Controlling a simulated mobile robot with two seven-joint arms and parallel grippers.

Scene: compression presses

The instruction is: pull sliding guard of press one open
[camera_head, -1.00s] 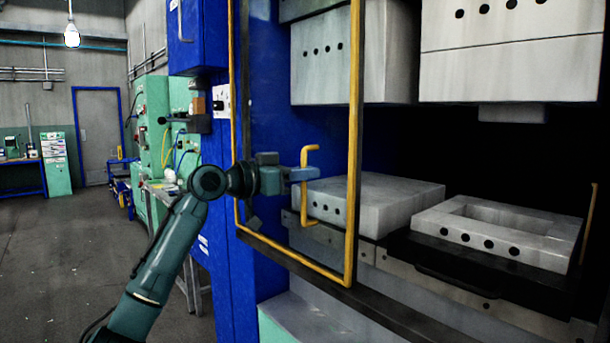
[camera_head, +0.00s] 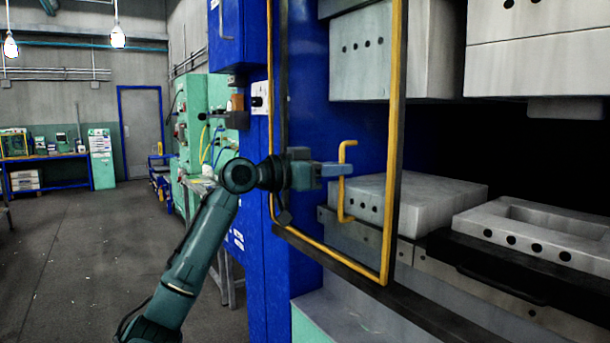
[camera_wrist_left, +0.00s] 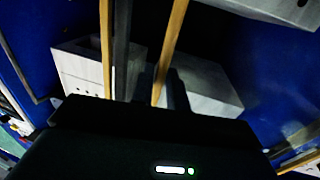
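The sliding guard of press one is a yellow-framed panel (camera_head: 394,140) standing across the left part of the press opening. Its yellow bracket-shaped handle (camera_head: 343,200) sticks out on the left side of the frame. My left gripper (camera_head: 342,169) is at the handle, its fingertips overlapping the handle's upright bar in the head view. In the left wrist view, a yellow bar (camera_wrist_left: 170,52) runs down between the dark fingers (camera_wrist_left: 162,88). I cannot tell whether the fingers are closed on it. My right gripper is not in view.
Behind the guard are pale lower blocks (camera_head: 432,198) and upper blocks (camera_head: 362,58) of the press. A dark rail (camera_head: 330,262) runs below the guard. A blue cabinet (camera_head: 238,35) and green machines (camera_head: 193,115) stand to the left. The floor (camera_head: 80,255) at left is open.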

